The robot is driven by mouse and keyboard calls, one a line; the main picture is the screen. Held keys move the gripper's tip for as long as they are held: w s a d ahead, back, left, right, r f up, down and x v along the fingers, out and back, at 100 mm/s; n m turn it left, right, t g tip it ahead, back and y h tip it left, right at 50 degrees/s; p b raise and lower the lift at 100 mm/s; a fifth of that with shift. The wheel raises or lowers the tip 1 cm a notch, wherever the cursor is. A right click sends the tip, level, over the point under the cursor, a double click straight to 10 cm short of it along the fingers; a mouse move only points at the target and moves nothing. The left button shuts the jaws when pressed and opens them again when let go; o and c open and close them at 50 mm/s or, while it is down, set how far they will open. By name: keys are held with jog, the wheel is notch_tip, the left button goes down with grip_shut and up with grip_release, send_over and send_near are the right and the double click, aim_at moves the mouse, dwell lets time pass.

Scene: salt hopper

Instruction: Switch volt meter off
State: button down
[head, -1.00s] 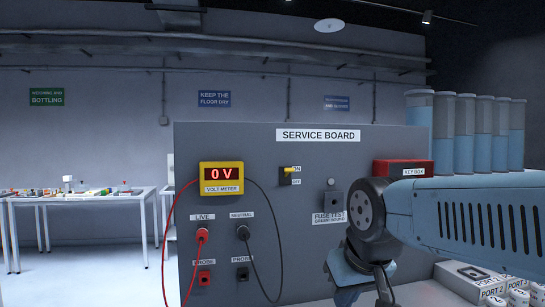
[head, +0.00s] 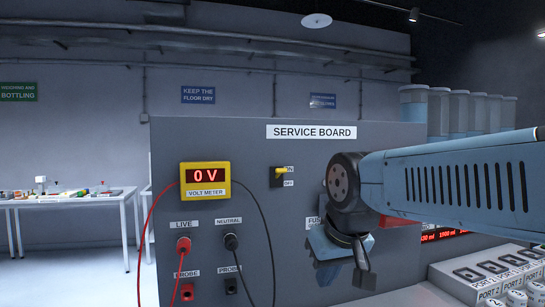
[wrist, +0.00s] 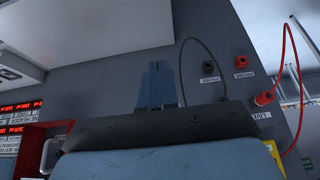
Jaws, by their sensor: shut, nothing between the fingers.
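The yellow volt meter (head: 206,194) hangs on the grey service board and reads 0 V in red. Right of it is a small dark switch (head: 276,182) with a yellow lever (head: 281,171). The lever sits high, level with the ON label and above the OFF label. My gripper (head: 365,281) is below and right of the switch, in front of the board, not touching the switch. In the wrist view my gripper (wrist: 158,66) has its fingers together and empty. Only a yellow edge of the volt meter (wrist: 272,150) shows there; the switch is not visible.
Below are red (head: 187,292) and black (head: 231,286) probe sockets. My arm hides the board's right part. A port unit (head: 490,275) stands lower right.

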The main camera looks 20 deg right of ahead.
jog(key=w+r+g, duration=0.1)
jog(key=w+r, duration=0.6)
jog(key=r, duration=0.3)
jog(key=w+r, duration=0.7)
jog(key=r, duration=0.3)
jog(key=g, duration=0.1)
send_near(279, 142)
jog(key=s, duration=0.1)
jog(key=s+a, duration=0.1)
jog(key=s, duration=0.1)
jog(key=x, duration=0.9)
jog(key=shift+f, duration=0.45)
jog(key=f, duration=0.1)
jog(key=s+f, duration=0.1)
jog(key=f, duration=0.1)
jog(key=shift+s, duration=0.2)
jog(key=shift+s+f, duration=0.15)
jog(key=shift+f, duration=0.15)
